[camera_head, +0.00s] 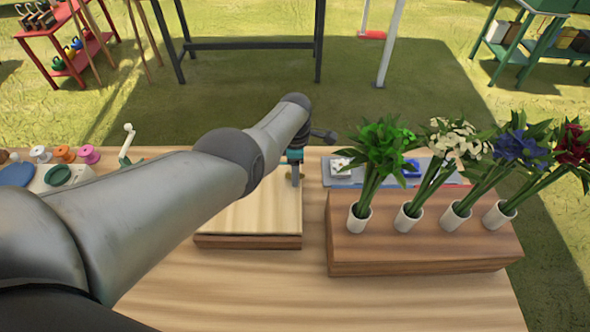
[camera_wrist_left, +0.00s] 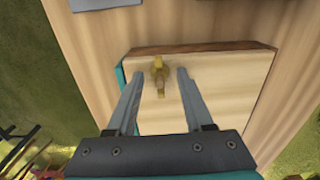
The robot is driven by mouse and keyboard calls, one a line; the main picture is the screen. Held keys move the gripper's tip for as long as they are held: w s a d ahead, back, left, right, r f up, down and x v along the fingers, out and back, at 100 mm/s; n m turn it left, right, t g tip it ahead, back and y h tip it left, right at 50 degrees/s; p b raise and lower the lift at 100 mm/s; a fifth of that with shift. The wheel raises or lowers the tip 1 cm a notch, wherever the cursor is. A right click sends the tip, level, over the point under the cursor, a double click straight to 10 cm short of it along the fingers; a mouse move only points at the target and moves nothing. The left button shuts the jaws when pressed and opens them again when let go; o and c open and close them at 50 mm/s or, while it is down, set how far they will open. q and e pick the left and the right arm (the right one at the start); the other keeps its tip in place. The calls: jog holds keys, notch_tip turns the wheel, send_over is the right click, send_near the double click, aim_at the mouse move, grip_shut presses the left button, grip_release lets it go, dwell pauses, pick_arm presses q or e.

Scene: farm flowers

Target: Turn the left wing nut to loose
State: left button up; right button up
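A wooden flower press (camera_head: 252,218) lies on the table in front of me, its top left partly hidden by my left arm. My left gripper (camera_head: 294,172) points down over its far right part. In the left wrist view the press (camera_wrist_left: 225,75) has one brass wing nut (camera_wrist_left: 158,76). The left gripper (camera_wrist_left: 160,82) is open, with one finger on each side of this wing nut; whether they touch it I cannot tell. No second wing nut shows; my arm covers part of the press. My right gripper is in neither view.
To the right stands a wooden block (camera_head: 425,240) with several white vases of flowers. Behind it lies a blue-grey tray (camera_head: 338,181). Spools (camera_head: 88,154) and a white crank (camera_head: 127,143) are at the left. The table front (camera_head: 330,305) is clear.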

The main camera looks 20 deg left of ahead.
pick_arm(q)
jog(key=shift+o, duration=0.2)
jog(key=shift+r, duration=0.1)
notch_tip(320, 180, up, 7)
jog(key=p, duration=0.5)
jog(key=shift+r+p, duration=0.15)
jog(key=shift+p, duration=0.25)
notch_tip(320, 180, up, 8)
jog(key=p, duration=0.2)
jog(key=shift+p, duration=0.35)
